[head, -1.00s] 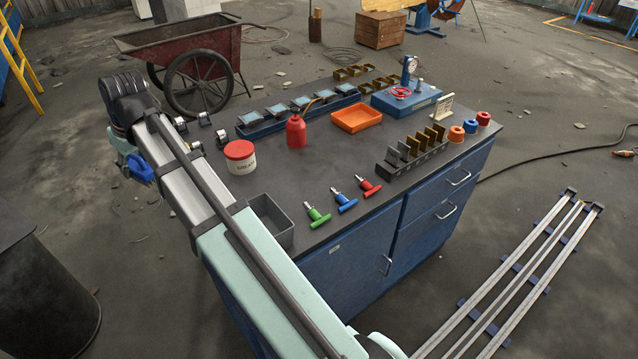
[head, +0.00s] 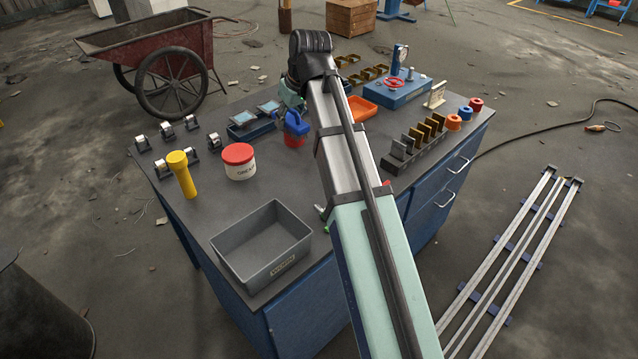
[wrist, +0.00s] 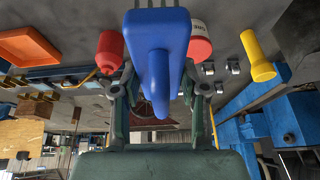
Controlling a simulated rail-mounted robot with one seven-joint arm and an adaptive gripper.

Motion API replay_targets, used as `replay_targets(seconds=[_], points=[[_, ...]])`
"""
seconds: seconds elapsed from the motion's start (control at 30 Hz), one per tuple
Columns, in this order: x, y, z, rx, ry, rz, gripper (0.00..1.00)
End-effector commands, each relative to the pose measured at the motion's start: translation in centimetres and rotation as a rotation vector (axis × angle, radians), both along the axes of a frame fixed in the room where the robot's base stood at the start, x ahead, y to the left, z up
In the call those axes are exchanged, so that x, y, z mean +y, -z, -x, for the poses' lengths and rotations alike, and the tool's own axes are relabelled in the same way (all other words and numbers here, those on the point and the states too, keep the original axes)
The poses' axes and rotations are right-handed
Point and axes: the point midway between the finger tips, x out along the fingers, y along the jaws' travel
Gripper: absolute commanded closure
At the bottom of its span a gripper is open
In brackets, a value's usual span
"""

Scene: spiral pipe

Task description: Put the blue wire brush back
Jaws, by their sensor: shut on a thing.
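My gripper (wrist: 159,92) is shut on the blue wire brush (wrist: 155,40), with one finger on each side of its blue body in the wrist view. In the head view the blue brush (head: 297,124) hangs from my gripper (head: 291,102) above the back middle of the workbench. It partly covers the red oil can there; the can (wrist: 109,50) shows left of the brush in the wrist view.
The dark bench top (head: 217,200) holds a grey bin (head: 262,246), yellow torch (head: 182,174), red-lidded tub (head: 239,162), roller supports (head: 166,132), orange tray (head: 362,108) and slotted rack (head: 413,143). My arm hides the front middle. Bare surface lies between tub and bin.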

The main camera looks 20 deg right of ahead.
Motion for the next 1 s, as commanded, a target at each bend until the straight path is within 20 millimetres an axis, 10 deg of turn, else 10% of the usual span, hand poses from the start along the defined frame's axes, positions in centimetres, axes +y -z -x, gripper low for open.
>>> replay_targets(seconds=[1.0], points=[[0.1, 16.2, 0.2, -0.001, -0.037, 0.002, 0.95]])
